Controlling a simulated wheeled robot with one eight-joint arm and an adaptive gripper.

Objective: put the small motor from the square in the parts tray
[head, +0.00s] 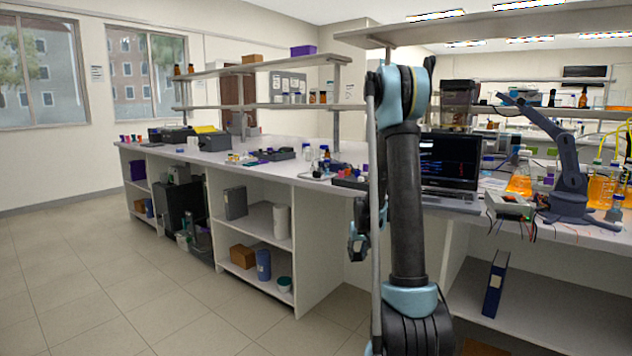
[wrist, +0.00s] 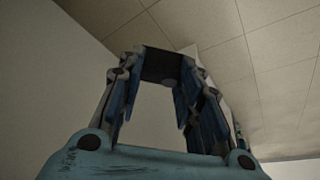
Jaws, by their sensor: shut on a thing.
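My gripper (wrist: 160,72) is shut on a dark, blocky thing (wrist: 161,64) in the wrist view. The thing sits between the fingertips and looks like the small motor, but it is too dark to make out details. In the head view my gripper (head: 357,246) hangs beside my arm, in front of the bench and below its top, partly hidden by the arm. A dark tray-like thing (head: 272,154) lies on the bench; I cannot tell whether it is the parts tray. I cannot make out the square.
The long white bench (head: 215,158) has shelves above and open compartments below. Tiled floor (head: 120,270) is clear at the left.

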